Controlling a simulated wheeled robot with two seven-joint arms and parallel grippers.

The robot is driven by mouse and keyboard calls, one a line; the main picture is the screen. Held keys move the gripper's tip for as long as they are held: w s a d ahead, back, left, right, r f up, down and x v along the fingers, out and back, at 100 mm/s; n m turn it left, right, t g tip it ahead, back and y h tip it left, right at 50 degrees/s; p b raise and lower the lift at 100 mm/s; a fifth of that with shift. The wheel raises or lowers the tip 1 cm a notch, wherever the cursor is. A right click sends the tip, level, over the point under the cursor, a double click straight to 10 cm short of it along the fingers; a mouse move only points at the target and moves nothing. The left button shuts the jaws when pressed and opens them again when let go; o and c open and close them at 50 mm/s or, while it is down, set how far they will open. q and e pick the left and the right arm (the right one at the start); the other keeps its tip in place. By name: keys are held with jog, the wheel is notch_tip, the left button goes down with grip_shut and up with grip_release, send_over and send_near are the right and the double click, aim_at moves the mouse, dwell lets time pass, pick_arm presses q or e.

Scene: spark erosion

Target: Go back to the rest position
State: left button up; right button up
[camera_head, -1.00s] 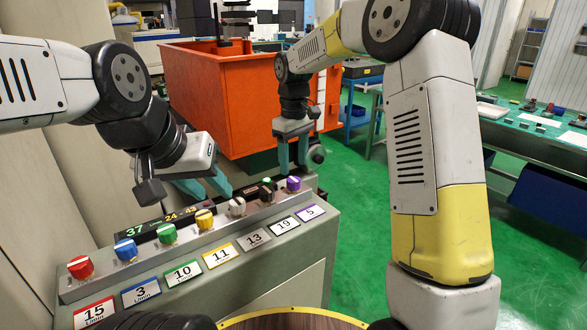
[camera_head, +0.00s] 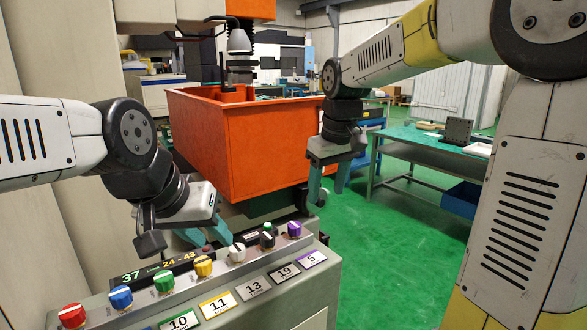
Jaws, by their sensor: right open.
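My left gripper (camera_head: 205,238) is at the back edge of a control panel (camera_head: 275,300), behind the yellow (camera_head: 203,266) and white (camera_head: 237,251) knobs. Its two teal fingers stand apart with a gap between them, and I see nothing held. The fingertips are partly hard to make out against the panel. My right gripper (camera_head: 328,188) hangs with its teal fingers pointing down. It is open and empty, to the right of the orange tank (camera_head: 250,140) and above the green floor.
Red (camera_head: 72,315), blue (camera_head: 121,297), green (camera_head: 164,281) and purple (camera_head: 294,229) knobs line the panel, with a display (camera_head: 158,270) behind them. A green-topped workbench (camera_head: 425,150) stands at the right. The floor (camera_head: 375,245) between is clear.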

jog(key=s+d+m+t, duration=0.2)
jog(key=s+d+m, duration=0.1)
jog(key=s, duration=0.5)
jog(key=s+d+m+t+y, duration=0.1)
jog(key=s+d+m+t, duration=0.1)
jog(key=s, duration=0.7)
jog(key=shift+s+d+f+m, duration=0.2)
jog(key=shift+d+f+m, duration=0.2)
jog(key=shift+d, duration=0.4)
